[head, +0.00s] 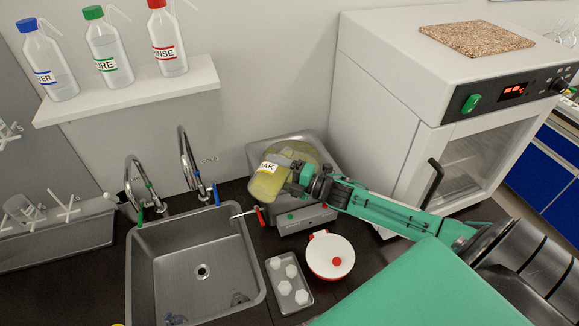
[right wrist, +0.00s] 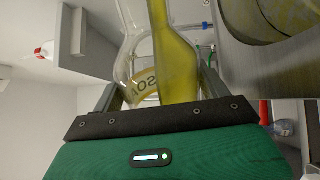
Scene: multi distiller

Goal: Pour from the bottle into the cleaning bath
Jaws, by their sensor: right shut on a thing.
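The bottle (head: 263,187), with yellow liquid and a label reading partly "AK", is tilted over the cleaning bath (head: 312,216) in the head view. My right gripper (head: 297,178) is shut on it. In the right wrist view the bottle (right wrist: 174,55) lies between the fingers, with its yellow liquid gathered along one side. The bath is a steel box with yellow-green liquid inside; its wall (right wrist: 237,65) also shows in the right wrist view. The bottle's mouth is not clear, and I cannot tell whether a stream is falling. My left gripper is not in view.
A steel sink (head: 203,270) with two taps lies left of the bath. In front of the bath are a white round lidded pot (head: 330,257) and a small tray (head: 292,304) with several white pieces. A white oven (head: 400,90) stands right. Three wash bottles stand on a shelf (head: 130,93).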

